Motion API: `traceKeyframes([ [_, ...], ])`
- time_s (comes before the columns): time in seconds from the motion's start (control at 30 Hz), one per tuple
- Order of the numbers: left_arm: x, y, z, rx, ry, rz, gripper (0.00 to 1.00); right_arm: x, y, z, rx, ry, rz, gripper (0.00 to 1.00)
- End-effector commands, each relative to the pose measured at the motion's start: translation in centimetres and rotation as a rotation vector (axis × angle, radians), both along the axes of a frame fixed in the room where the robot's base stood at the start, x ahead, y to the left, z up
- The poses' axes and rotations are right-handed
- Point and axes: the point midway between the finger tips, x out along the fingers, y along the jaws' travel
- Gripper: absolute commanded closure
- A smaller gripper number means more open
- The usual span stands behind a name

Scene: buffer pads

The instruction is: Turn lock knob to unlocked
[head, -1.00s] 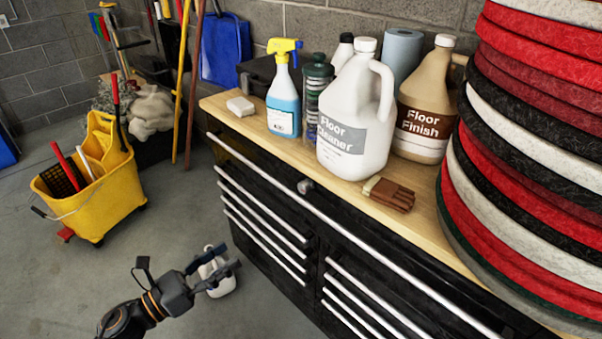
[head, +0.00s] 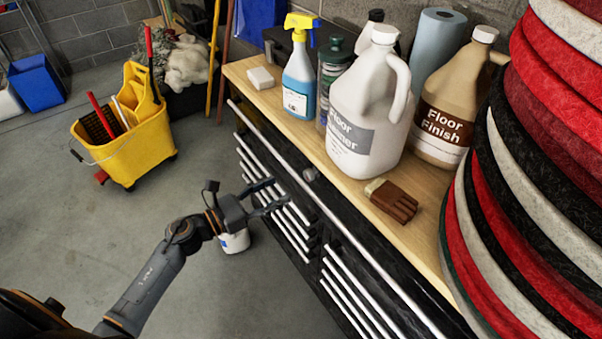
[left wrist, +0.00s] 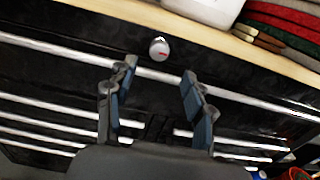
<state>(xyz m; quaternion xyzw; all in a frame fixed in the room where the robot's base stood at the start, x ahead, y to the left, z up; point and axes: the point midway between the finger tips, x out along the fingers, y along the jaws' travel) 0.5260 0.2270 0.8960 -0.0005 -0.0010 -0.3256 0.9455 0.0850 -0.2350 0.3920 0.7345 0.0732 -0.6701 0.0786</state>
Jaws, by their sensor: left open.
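The lock knob (head: 310,174) is a small round grey knob on the black front of the tool chest, just under the wooden top. In the left wrist view the knob (left wrist: 159,49) shows a short red mark on its face, pointing to the right. My left gripper (head: 279,194) is open and empty in front of the chest, to the left of and below the knob in the head view. In the left wrist view its fingers (left wrist: 158,75) stand apart, with the knob beyond and above the gap between them. My right gripper is not in view.
The black chest (head: 262,140) has long silver drawer handles. A white floor cleaner jug (head: 365,105), a blue spray bottle (head: 299,85) and a brush (head: 391,200) stand or lie on top. Stacked pads (head: 545,150) rise at right. A white jug (head: 235,241) stands on the floor below my arm.

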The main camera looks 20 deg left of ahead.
Motion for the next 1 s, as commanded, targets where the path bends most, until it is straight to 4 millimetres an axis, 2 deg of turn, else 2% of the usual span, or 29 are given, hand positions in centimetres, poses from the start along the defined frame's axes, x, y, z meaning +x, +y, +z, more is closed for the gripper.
traceKeyframes([
  [0.1,2.2,-1.7,0.5,-0.004,-0.002,0.001,0.47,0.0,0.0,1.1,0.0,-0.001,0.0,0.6],
  [0.33,5.1,-3.9,0.2,-0.003,0.0,0.001,0.47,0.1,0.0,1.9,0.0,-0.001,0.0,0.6],
  [0.5,6.0,-4.7,0.1,-0.001,0.001,0.0,0.47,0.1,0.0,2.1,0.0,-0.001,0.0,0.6],
  [0.8,6.2,-4.8,0.0,-0.001,0.001,0.0,0.47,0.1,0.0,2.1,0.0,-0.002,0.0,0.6],
  [0.87,6.2,-4.8,0.0,-0.001,0.001,0.0,0.57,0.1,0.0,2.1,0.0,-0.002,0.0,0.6],
  [1.0,6.2,-4.8,0.0,-0.001,0.001,0.0,0.86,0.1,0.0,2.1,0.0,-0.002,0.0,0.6],
])
